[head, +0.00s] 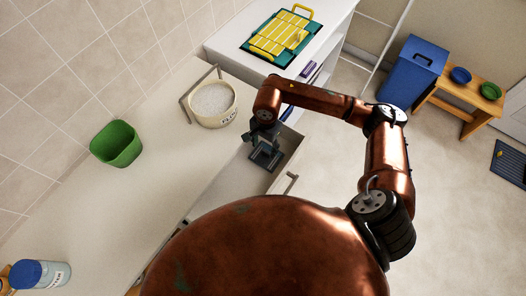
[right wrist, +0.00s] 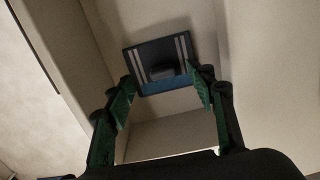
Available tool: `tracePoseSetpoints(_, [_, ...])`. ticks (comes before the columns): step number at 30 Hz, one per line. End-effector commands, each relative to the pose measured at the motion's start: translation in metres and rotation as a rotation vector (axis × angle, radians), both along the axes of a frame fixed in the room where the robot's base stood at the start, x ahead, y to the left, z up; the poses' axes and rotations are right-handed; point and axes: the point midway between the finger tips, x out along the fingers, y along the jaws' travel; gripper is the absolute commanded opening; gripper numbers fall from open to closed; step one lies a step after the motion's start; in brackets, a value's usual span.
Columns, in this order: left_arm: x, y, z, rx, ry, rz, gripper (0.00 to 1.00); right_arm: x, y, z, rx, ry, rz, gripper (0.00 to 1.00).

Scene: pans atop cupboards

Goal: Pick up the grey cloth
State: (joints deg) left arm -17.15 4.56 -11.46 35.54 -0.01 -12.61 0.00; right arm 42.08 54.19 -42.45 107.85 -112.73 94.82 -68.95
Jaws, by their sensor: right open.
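A flat blue-grey rectangle with pale stripes, which looks like the grey cloth (right wrist: 144,57), lies in the open drawer (right wrist: 170,137) in the right wrist view. A darker patch shows at its middle; I cannot tell what it is. My right gripper (right wrist: 163,86) is open and empty, with its two fingers apart in front of the near edge of the cloth. In the head view my right gripper (head: 263,150) points down into the drawer (head: 228,178) and hides much of what lies there. My left gripper is not in view.
A cream flour tub (head: 213,104), a green container (head: 117,145) and a blue-lidded jar (head: 42,274) stand on the counter (head: 105,205). A blue bin (head: 411,72) and a wooden bench (head: 462,97) stand right, beyond open floor.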

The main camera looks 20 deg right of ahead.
Motion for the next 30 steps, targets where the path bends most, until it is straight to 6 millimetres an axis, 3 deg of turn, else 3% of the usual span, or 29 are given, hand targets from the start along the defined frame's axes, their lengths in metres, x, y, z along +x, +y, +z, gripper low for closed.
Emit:
tracePoseSetpoints(3, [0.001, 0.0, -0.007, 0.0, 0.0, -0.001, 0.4, 0.003, -0.009, -0.009, -0.032, 0.001, 0.006, 0.51])
tracePoseSetpoints(13, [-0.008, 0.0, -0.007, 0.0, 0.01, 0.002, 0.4, 0.004, -0.01, -0.041, -0.035, 0.002, 0.006, 0.51])
tracePoseSetpoints(21, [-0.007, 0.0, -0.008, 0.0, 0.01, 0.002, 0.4, 0.005, -0.013, -0.078, -0.032, 0.002, 0.004, 0.51])
tracePoseSetpoints(30, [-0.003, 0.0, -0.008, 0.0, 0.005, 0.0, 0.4, 0.006, -0.013, -0.083, -0.033, -0.001, 0.004, 0.51])
